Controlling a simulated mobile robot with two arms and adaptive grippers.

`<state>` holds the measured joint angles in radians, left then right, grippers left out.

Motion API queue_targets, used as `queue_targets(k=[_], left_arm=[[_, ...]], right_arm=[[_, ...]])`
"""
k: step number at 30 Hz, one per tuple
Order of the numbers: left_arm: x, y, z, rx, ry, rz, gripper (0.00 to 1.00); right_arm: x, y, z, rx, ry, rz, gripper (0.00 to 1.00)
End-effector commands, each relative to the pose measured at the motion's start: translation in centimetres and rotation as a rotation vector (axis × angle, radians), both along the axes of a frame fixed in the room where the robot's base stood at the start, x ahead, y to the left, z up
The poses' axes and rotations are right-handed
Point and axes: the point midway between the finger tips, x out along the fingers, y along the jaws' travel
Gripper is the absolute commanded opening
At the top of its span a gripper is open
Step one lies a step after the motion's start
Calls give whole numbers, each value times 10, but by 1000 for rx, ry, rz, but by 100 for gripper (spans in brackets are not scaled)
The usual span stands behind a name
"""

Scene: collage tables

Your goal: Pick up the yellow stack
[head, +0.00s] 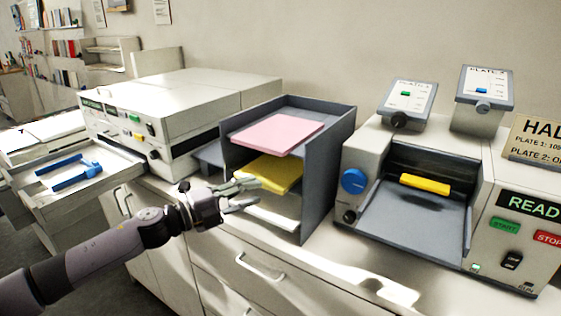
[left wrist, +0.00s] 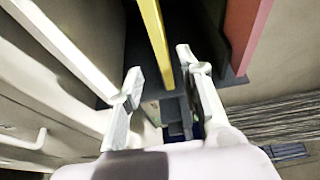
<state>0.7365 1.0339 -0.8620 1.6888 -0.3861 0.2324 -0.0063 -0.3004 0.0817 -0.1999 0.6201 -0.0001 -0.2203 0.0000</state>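The yellow stack (head: 275,173) lies on the middle shelf of a grey tray rack (head: 318,180), its front edge sticking out. My left gripper (head: 251,193) is at the front of the rack by the near left corner of the stack. In the left wrist view my left gripper (left wrist: 158,62) has its two fingers spread apart. The edge of the yellow stack (left wrist: 155,35) shows between them, with gaps at both sides. I cannot tell how far the fingers overlap it. My right gripper is not in view.
A pink stack (head: 277,134) lies on the shelf above and a white stack (head: 272,215) below. A machine with a yellow bar (head: 425,184) stands right of the rack. A white machine (head: 180,105) stands left, near an open drawer (head: 75,180) with blue tools.

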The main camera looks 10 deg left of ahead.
Motion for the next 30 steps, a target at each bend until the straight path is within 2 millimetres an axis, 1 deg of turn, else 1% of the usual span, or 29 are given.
queue_targets(k=[2,6,10,14,20,30], left_arm=[[5,-4,3,-2,1,0,33],[22,-18,9,-3,0,-1,33],[35,-29,6,-3,1,0,33],[40,-33,4,-1,1,0,33],[40,-33,3,0,0,1,33],[40,-33,4,-1,1,1,11]], right_arm=[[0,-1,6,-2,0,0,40],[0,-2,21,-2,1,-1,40],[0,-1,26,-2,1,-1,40],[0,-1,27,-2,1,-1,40],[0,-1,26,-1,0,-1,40],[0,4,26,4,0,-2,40]])
